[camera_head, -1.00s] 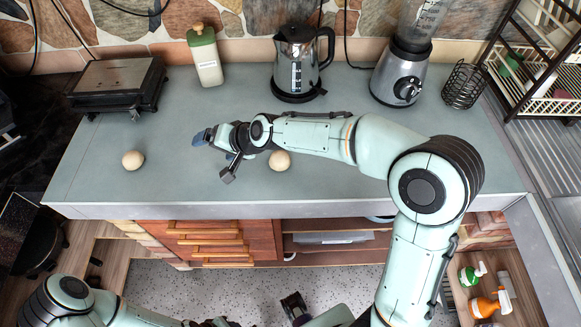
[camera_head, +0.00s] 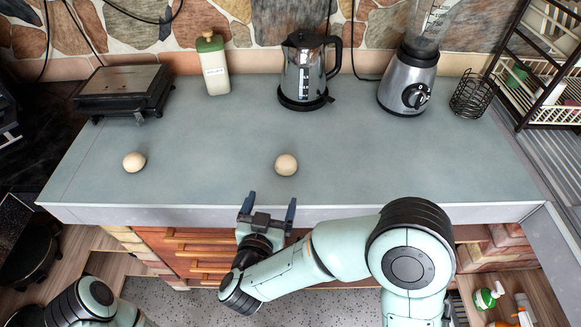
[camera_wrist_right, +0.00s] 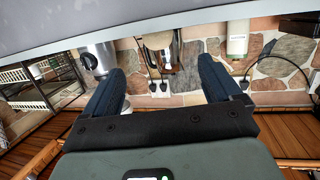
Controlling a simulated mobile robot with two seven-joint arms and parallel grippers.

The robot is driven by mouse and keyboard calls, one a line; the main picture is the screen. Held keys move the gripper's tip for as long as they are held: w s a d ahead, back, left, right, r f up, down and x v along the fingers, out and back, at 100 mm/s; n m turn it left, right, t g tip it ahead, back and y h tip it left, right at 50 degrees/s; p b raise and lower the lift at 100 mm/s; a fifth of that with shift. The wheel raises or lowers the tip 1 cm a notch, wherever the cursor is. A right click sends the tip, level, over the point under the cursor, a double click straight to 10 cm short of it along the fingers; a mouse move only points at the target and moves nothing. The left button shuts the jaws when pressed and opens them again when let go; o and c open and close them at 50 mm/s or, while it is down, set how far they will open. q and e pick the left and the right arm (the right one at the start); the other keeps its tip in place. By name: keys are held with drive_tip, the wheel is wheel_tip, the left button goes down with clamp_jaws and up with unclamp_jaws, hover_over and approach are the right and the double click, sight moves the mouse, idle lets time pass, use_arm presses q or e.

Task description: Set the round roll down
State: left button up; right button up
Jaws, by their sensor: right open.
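Two round tan rolls rest on the grey counter (camera_head: 220,140). One roll (camera_head: 286,164) sits near the middle of the counter and the other roll (camera_head: 134,161) sits at the left. My right gripper (camera_head: 267,207) is open and empty at the counter's front edge, in front of the middle roll and apart from it. In the right wrist view the two fingers (camera_wrist_right: 165,85) are spread with nothing between them. My left arm shows at the lower left of the head view, but its gripper is out of the picture.
A black grill (camera_head: 122,91), a green-capped bottle (camera_head: 213,64), a kettle (camera_head: 303,70), a blender (camera_head: 408,78) and a wire basket (camera_head: 470,94) stand along the back. A dish rack (camera_head: 545,65) is at the right.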

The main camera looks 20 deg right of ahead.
sight(284, 171)
drive_tip(key=x, duration=0.7)
drive_tip(key=shift+w+d, duration=0.2)
drive_tip(key=shift+w, duration=0.1)
drive_tip(key=x, duration=0.5)
drive_tip(key=shift+d+f+p, duration=0.1)
drive_tip(key=shift+d+p, duration=0.05)
drive_tip(key=shift+p, duration=0.15)
drive_tip(key=shift+s, duration=0.1)
drive_tip(key=c, duration=1.2)
